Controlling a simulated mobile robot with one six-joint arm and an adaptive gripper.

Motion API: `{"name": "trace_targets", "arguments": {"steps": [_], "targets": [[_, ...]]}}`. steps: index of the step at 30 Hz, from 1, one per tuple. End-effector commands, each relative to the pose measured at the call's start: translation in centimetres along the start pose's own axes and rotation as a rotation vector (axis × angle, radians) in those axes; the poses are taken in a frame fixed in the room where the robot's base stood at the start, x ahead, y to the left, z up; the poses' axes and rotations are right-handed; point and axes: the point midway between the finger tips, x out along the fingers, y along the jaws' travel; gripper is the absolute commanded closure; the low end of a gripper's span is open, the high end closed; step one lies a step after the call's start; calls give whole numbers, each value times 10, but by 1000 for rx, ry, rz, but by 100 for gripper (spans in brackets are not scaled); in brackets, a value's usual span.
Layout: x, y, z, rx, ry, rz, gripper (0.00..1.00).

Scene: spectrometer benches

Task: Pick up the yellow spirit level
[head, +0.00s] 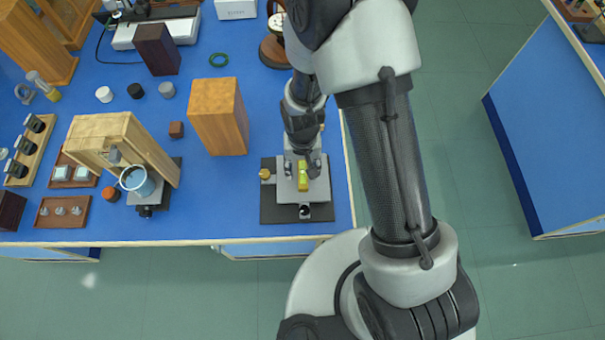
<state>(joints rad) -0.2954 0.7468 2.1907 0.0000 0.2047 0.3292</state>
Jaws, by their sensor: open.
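The yellow spirit level (303,181) is a small bright yellow block. It lies on the grey top plate of a stage (318,190), which stands on a dark base near the right front of the blue bench. My gripper (302,166) is directly above the level's far end, with its fingers pointing down and apart. The fingers partly hide that end. I cannot tell whether they touch the level or how high above it they are.
A wooden block (218,116) stands left of my arm. A wooden frame (125,147) with a blue-rimmed cup (137,181) is further left. The bench's front edge (190,243) is close to the stage. Bare blue bench lies between the frame and stage.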

Motion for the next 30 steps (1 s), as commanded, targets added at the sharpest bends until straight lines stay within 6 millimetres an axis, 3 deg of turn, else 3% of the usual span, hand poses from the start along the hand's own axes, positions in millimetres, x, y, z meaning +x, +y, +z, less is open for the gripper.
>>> {"name": "trace_targets", "arguments": {"steps": [9,30], "targets": [[5,0,0,1,1,0,55],[5,0,0,1,1,0,100]]}}
